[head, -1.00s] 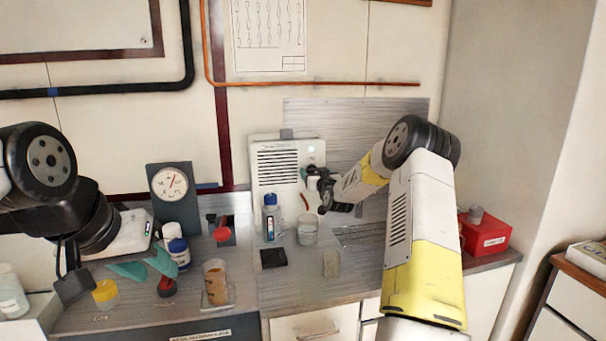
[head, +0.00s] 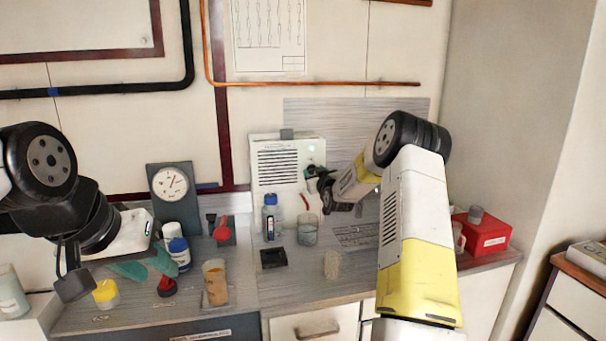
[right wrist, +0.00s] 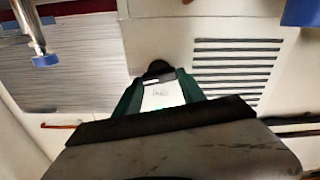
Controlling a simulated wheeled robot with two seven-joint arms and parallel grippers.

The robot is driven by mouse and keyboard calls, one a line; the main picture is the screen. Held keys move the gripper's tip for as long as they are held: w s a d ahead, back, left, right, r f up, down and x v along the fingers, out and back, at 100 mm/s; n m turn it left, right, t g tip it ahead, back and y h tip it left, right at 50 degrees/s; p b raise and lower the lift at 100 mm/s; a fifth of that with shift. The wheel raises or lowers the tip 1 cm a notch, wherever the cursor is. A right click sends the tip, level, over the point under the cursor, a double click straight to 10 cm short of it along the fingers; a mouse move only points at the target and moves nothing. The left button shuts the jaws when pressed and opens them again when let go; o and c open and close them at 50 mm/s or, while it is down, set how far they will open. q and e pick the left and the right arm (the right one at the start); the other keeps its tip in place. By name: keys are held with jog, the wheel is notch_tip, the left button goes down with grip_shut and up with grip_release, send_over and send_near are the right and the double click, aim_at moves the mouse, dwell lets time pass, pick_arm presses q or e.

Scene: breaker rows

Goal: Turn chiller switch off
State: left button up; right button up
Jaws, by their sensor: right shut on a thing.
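The chiller is a white box with dark vent slots (head: 278,168) against the back wall, with a small green light on its upper right front. My right gripper (head: 322,188) is at the right part of its front. In the right wrist view, the dark green fingers of that gripper (right wrist: 158,88) are shut on the dark chiller switch (right wrist: 158,68). A white label shows between the fingers, its writing too blurred to read. The switch's exact angle is hard to tell.
A blue-capped bottle (head: 271,216) and a glass beaker (head: 307,230) stand in front of the chiller. A round gauge (head: 170,184) stands to the left. A red box (head: 482,234) is at the right. Jars and a red lever (head: 222,230) occupy the left counter.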

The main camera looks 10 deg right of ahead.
jog(key=n, duration=0.4)
jog(key=shift+a+n, duration=0.15)
jog(key=shift+n, duration=0.15)
jog(key=n, duration=0.3)
jog(key=shift+f+n, duration=0.1)
jog(key=shift+n, duration=0.3)
jog(key=n, duration=0.4)
jog(key=shift+f, duration=0.1)
jog(key=shift+n, duration=1.6)
jog(key=shift+f, duration=0.1)
jog(key=o, duration=1.4)
jog(key=shift+c, duration=0.2)
